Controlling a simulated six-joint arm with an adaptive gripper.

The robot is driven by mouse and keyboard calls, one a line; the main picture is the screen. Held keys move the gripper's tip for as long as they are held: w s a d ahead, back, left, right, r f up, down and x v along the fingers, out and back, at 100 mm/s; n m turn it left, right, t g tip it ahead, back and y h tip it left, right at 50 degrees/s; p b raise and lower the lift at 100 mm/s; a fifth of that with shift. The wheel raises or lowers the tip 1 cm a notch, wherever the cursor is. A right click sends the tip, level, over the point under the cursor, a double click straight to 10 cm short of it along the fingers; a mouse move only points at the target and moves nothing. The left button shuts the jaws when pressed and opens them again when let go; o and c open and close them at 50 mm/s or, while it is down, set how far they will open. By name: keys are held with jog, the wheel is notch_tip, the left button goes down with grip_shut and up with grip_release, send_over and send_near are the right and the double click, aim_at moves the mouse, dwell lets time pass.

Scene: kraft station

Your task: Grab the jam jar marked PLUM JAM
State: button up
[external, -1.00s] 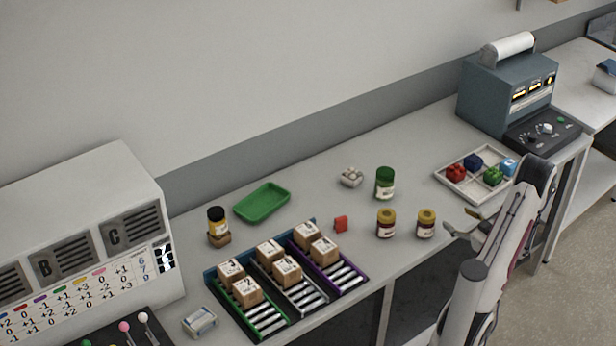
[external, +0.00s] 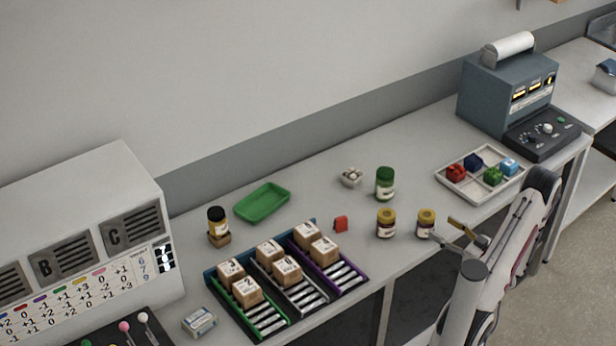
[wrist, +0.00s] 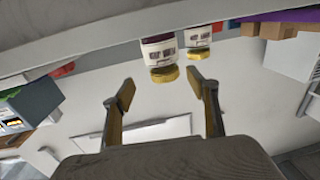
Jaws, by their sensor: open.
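Two jars with yellow lids stand upright on the bench in the external view: a left jar (external: 386,224) with dark red contents and a right jar (external: 425,223). Their label words are too small to read. In the wrist view they appear upside down; the larger, nearer one (wrist: 159,52) shows purple contents, and the other (wrist: 198,42) is farther off. My gripper (external: 452,231) is open and empty, just right of the right jar. In the wrist view its fingertips (wrist: 160,87) are spread, with the nearer jar ahead and apart from them.
A green-lidded jar (external: 385,184) stands behind the yellow-lidded jars. A white divided tray (external: 449,180) with coloured cubes is behind my gripper. The bench's front edge is close.

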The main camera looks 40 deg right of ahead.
aim_at(432, 222)
jog(key=shift+w+a, duration=0.15)
jog(key=shift+w, duration=1.1)
jog(key=shift+w, duration=0.1)
jog(key=shift+w+a+r, duration=0.15)
jog(key=shift+w+a, duration=0.15)
jog(key=shift+w, duration=0.4)
jog(key=shift+w+a+r, duration=0.1)
jog(key=shift+w+a, duration=0.15)
jog(key=shift+w, duration=1.5)
jog(key=c, duration=1.5)
